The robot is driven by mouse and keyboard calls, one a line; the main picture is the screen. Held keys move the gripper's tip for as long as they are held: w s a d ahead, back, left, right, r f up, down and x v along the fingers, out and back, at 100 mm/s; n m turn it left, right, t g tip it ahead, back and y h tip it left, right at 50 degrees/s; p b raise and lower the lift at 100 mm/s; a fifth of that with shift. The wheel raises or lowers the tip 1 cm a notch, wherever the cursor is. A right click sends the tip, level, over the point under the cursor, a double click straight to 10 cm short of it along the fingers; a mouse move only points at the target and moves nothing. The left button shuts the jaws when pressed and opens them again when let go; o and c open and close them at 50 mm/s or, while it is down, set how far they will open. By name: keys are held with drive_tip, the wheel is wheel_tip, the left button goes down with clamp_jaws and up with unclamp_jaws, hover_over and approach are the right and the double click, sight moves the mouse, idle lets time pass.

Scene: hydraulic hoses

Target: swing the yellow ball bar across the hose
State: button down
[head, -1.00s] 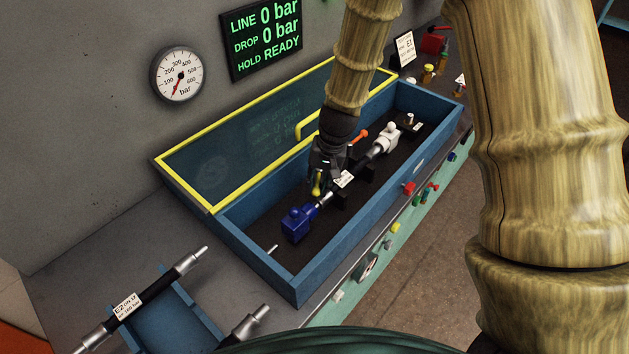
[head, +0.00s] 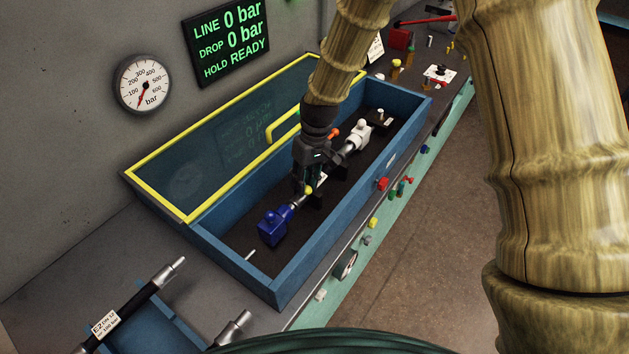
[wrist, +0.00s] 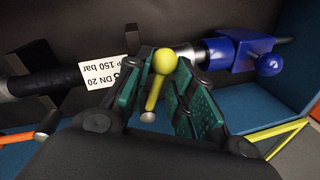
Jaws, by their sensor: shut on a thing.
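The yellow ball bar (wrist: 157,88) is a short bar with a round yellow knob, lying across the hose line in the wrist view; in the head view only its knob (head: 309,190) shows. My gripper (wrist: 170,95) is shut on it, one green pad on each side; it also shows over the hose in the head view (head: 309,180). The black hose (wrist: 48,82) bears a white label (wrist: 103,72). It lies inside the blue box (head: 240,195), between a blue block (head: 274,226) and a white block (head: 359,134). My gripper hides its middle.
An orange-tipped bar (head: 333,134) stands beyond my gripper. The yellow-framed lid (head: 160,182) stands open along the wall side. The box walls enclose the hose closely. A display (head: 227,42) reads 0 bar and READY; the gauge (head: 143,85) hangs beside it.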

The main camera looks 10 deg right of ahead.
drive_tip(key=shift+s+f, duration=0.15)
drive_tip(key=c, duration=1.3)
unclamp_jaws()
drive_tip(key=shift+w+d+r, duration=0.1)
drive_tip(key=shift+w+r, duration=0.15)
drive_tip(key=shift+r, duration=0.4)
wheel_tip(320, 180, up, 11)
drive_tip(key=d, duration=0.2)
drive_tip(key=shift+w+f, duration=0.2)
drive_tip(key=shift+w, duration=0.1)
